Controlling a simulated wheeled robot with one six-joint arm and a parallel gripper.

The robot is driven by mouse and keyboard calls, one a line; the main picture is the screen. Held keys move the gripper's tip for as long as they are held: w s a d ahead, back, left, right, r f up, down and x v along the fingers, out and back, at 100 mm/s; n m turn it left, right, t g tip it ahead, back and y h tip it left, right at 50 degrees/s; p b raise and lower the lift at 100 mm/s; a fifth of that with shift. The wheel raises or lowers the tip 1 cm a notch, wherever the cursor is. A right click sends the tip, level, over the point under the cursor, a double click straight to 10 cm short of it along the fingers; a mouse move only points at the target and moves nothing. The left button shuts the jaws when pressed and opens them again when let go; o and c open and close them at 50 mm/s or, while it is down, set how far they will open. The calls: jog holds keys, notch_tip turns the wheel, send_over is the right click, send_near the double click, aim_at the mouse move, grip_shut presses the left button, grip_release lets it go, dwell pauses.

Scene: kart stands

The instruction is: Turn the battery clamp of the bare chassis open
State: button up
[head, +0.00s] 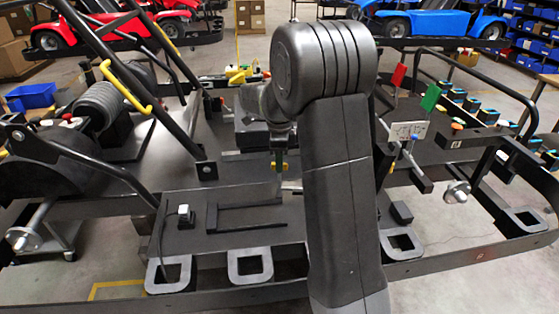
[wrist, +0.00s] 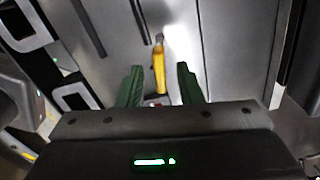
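A yellow lever, which looks like the battery clamp (wrist: 159,72), shows in the wrist view with a grey metal tip at its far end. It lies over the grey floor plate of the bare chassis (head: 240,241), which fills the lower head view. My gripper (wrist: 159,68) is open, with its two green fingers apart on either side of the lever. No clear contact shows, and the lever's near end is partly hidden by the gripper body. In the head view my gripper (head: 278,165) is small and partly hidden behind my arm.
A black bracket frame (head: 212,218) and a small block with a cable (head: 184,216) sit on the floor plate. A yellow-handled lever (head: 125,88) and black tubes rise at left. Red and green flags (head: 431,97) stand at right. Red and blue karts are behind.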

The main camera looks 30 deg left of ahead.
jog(key=shift+f, duration=0.3)
grip_shut()
jog(key=shift+r, duration=0.1)
jog(key=shift+n+p, duration=0.35)
jog(key=shift+n, duration=0.75)
grip_release()
